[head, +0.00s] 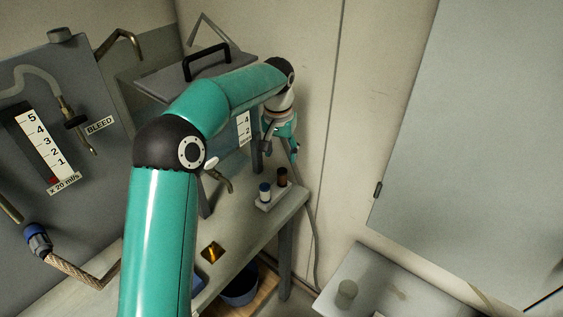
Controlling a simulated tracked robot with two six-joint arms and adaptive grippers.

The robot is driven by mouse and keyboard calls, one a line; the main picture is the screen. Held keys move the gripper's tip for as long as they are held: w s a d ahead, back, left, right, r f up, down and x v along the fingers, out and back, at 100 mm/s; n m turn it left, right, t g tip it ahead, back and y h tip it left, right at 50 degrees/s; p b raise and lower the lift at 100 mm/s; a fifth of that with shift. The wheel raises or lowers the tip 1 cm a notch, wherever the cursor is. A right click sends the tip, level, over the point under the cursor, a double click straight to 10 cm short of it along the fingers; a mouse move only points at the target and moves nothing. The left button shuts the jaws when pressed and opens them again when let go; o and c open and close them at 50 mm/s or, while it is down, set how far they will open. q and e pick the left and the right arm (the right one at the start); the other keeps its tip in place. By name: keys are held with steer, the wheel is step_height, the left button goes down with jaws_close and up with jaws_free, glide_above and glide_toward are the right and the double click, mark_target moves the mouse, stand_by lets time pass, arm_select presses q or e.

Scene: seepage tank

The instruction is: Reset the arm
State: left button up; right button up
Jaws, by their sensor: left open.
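My left arm (162,235) is teal. It rises from the bottom of the head view, bends at a dark joint and reaches away over the bench. My left gripper (280,150) is at its far end, pointing down, with its fingers apart and nothing seen between them. It hangs in front of the pale wall, beside a grey tank (225,155) with a black handle and a white scale. The arm hides part of this tank. My right gripper is not in view.
A small rack (273,196) with a blue-topped and a brown vial stands on the bench (240,222) below the gripper. A grey panel (30,185) with gauge and BLEED valve is at left. A dark blue bucket (240,290) is under the bench. A low grey surface (385,285) is at lower right.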

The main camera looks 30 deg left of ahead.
arm_select(q)
steer(key=shift+r, duration=0.4)
